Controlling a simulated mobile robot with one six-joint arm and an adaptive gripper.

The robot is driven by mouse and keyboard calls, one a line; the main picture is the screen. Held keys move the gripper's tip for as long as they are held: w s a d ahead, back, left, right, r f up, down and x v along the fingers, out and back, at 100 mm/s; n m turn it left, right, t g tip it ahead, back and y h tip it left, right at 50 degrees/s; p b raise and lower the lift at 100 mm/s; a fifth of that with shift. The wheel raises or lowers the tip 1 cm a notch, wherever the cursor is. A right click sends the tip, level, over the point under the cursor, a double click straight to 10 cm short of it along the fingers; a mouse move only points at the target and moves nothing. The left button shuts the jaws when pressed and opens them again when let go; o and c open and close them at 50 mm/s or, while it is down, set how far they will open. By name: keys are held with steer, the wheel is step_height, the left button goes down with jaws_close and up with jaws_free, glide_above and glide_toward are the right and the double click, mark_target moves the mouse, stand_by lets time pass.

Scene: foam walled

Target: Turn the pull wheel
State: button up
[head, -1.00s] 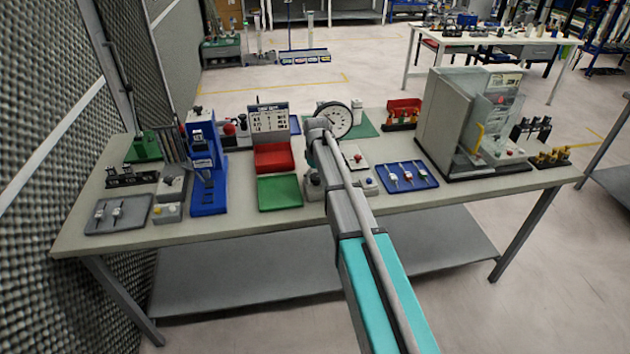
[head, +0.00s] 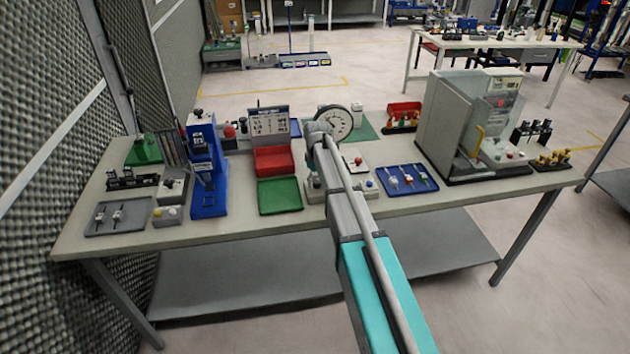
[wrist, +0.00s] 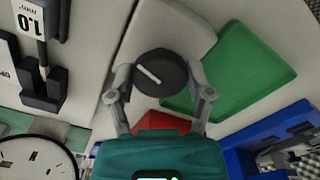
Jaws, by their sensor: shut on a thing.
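The pull wheel (wrist: 160,84) is a round black knob with a white line across its top, sitting on a pale grey housing in the wrist view. My gripper (wrist: 160,72) has one finger on each side of the wheel and is shut on it. The white line slants in the picture. In the head view my arm hides the wheel and the fingers; the arm's end is over the middle of the bench, in front of a round dial gauge (head: 334,122).
A green tray (head: 280,196) and red bin (head: 273,160) stand left of my arm. A blue press stand (head: 208,180) is further left. A blue tray (head: 408,177) and a large grey enclosure (head: 445,120) are on the right. The bench's front strip (head: 240,226) is clear.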

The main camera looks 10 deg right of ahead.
steer(key=shift+m, duration=0.7)
steer(key=o, duration=1.1)
steer(key=shift+o, duration=0.2)
